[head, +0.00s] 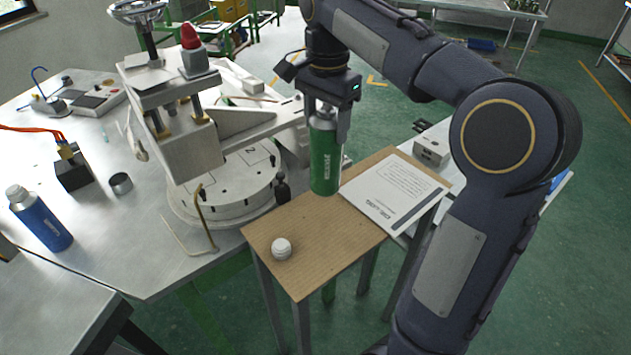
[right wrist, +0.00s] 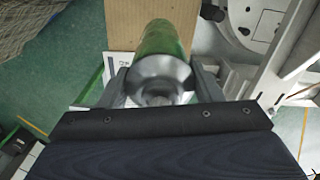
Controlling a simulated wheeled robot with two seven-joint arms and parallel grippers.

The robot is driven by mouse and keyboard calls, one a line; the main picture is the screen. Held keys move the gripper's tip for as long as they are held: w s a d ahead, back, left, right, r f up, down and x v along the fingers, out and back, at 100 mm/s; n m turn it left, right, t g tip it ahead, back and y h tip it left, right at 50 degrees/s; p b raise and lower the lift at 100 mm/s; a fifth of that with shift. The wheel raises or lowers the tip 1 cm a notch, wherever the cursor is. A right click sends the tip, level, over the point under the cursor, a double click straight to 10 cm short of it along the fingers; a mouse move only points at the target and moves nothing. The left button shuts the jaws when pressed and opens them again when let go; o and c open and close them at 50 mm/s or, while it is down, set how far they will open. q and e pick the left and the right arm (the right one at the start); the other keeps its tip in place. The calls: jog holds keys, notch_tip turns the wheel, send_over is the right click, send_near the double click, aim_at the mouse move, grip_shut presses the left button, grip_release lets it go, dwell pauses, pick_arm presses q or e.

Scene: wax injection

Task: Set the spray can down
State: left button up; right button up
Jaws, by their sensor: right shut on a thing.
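The green spray can (head: 325,158) is upright in my right gripper (head: 328,110). In the head view its base appears in front of the small wooden-topped table (head: 310,238); I cannot tell for certain whether it touches the top. In the right wrist view, the can's grey upper end (right wrist: 160,75) sits between the two fingers of the right gripper (right wrist: 165,85), which are shut on it. A white cap (head: 281,249) lies on the wooden top near its front-left corner. My left gripper is not in view.
A white printed sheet (head: 393,193) covers the back right of the wooden top. The front middle is bare. Left of it stands the wax machine with a round plate (head: 225,185) and a bent brass rod (head: 205,220).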

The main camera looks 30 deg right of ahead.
jog(key=s+a+f, duration=0.2)
jog(key=a+f, duration=0.3)
jog(key=f, duration=0.4)
jog(key=shift+s+a+f, duration=0.15)
jog(key=shift+s+f, duration=0.1)
jog(key=shift+s, duration=0.15)
jog(key=shift+f+b, duration=0.1)
jog(key=shift+b, duration=0.2)
jog(key=o, duration=1.6)
